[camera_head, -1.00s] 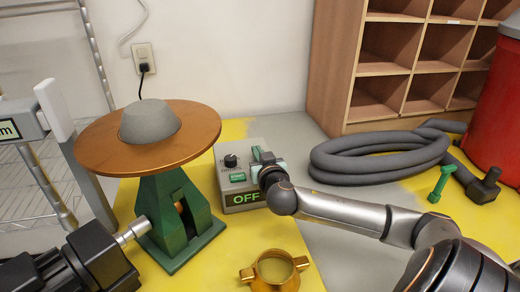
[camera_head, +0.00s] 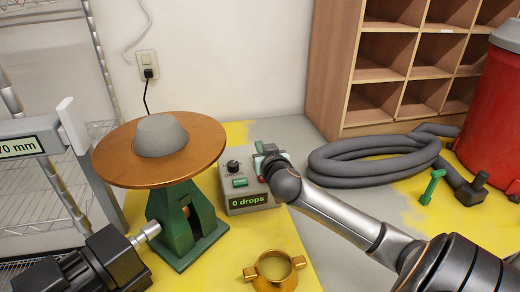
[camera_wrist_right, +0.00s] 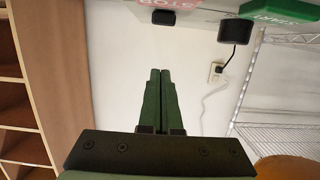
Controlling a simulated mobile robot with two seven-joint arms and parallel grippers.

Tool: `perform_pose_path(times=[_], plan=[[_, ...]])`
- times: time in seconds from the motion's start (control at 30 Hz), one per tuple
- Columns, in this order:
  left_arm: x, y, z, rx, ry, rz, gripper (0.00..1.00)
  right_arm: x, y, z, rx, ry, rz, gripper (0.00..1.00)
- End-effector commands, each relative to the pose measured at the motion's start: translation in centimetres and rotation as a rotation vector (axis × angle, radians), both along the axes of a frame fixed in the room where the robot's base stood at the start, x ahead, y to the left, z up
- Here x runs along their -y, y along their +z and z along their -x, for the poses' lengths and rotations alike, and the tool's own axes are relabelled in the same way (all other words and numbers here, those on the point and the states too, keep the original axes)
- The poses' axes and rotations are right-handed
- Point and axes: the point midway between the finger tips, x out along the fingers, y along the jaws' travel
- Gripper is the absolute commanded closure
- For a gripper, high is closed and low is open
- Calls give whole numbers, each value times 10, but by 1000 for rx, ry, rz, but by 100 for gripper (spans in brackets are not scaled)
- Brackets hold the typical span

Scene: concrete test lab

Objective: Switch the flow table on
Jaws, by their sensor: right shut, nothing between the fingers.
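The flow table has a copper disc (camera_head: 208,140) on a green stand (camera_head: 188,225), with a grey cone-shaped lump (camera_head: 160,135) on top. Beside it stands a grey control box (camera_head: 250,206) with a black knob (camera_head: 232,166) and a green button (camera_head: 240,183). Its display reads "0 drops". My right gripper (camera_head: 268,152) is at the box's back right, shut and empty, hiding part of its top. In the right wrist view its green fingers (camera_wrist_right: 160,75) are together, with the green START button (camera_wrist_right: 278,12) and a red STOP label (camera_wrist_right: 168,3) at the top edge. My left gripper is not in view.
A black motor (camera_head: 90,265) joins the stand by a silver shaft. A brass ring (camera_head: 275,270) lies in front of the box. A grey coiled hose (camera_head: 370,165), a green tool (camera_head: 432,187) and a red bin (camera_head: 492,120) are at the right. A measuring gauge (camera_head: 25,147) stands left.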

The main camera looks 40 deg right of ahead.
Motion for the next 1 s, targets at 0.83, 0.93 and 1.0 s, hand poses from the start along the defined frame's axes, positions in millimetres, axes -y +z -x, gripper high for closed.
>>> perform_pose_path(times=[0.83, 0.93, 1.0], plan=[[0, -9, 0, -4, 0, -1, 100, -36, 29, 67, -2, -2, 2, 100], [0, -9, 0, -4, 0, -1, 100, -36, 29, 67, -2, -2, 1, 100], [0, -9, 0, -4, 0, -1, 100, -36, 29, 67, -2, -2, 1, 100]])
